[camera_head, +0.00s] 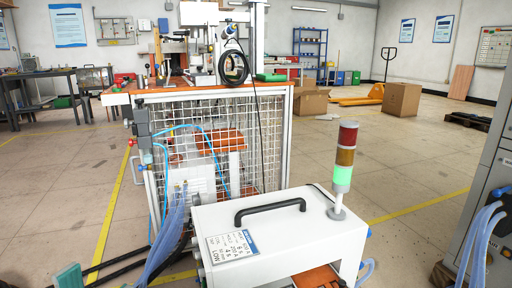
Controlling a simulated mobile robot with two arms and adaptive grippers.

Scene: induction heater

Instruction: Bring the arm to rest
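Neither of my grippers and neither of my arms shows in the head view. A white box-shaped unit (225,210) with a black handle (270,207) and a printed label stands close in front. It looks like the induction heater, but I cannot be sure. A signal tower (345,160) stands upright on its right side, with red and amber sections above a lit green one.
A workbench with a wire-mesh cage (262,125) stands behind the white unit. Blue hoses (168,240) hang at its left. A grey cabinet (485,190) with hoses is at the right edge. Cardboard boxes (401,99) stand farther back. Open floor lies at mid-right.

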